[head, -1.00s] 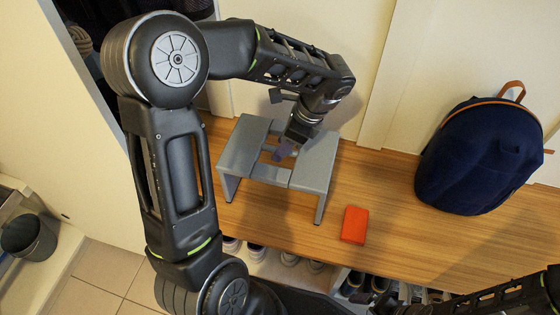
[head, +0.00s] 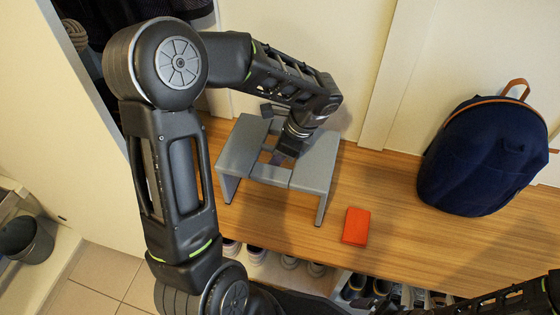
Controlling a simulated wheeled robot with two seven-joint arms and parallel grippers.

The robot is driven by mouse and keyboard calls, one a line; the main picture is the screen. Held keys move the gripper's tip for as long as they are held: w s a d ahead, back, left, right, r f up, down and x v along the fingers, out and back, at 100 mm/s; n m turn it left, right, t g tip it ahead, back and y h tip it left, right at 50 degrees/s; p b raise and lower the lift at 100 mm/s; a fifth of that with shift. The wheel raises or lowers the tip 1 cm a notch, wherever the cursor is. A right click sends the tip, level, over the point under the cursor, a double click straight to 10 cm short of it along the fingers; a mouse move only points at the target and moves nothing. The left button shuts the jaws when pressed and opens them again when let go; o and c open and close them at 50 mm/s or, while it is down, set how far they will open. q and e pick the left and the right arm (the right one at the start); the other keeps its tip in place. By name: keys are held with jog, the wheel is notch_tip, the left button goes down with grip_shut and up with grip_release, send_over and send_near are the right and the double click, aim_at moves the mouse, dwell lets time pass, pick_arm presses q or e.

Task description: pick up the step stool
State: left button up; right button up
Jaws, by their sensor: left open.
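The grey step stool (head: 243,150) stands upright on the wooden bench top, left of the middle in the head view. Its top has an opening in the middle. My left gripper (head: 279,158) points down at this opening, its fingers at the level of the stool's top or just inside. It is open. The wrist hides part of the stool's back, and I cannot tell whether a finger touches the stool. My right arm shows only in the bottom right corner; its gripper is not clearly visible.
A red box (head: 356,226) lies on the wooden bench (head: 400,200) just right of the stool. A dark blue backpack (head: 480,155) stands further right. Several shoes sit in the cubbies below the front edge. A wall is close behind the stool.

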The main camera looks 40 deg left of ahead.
pick_arm(q)
jog(key=shift+c, duration=0.5)
grip_shut()
jog(key=shift+r, duration=0.1)
dwell(0.8)
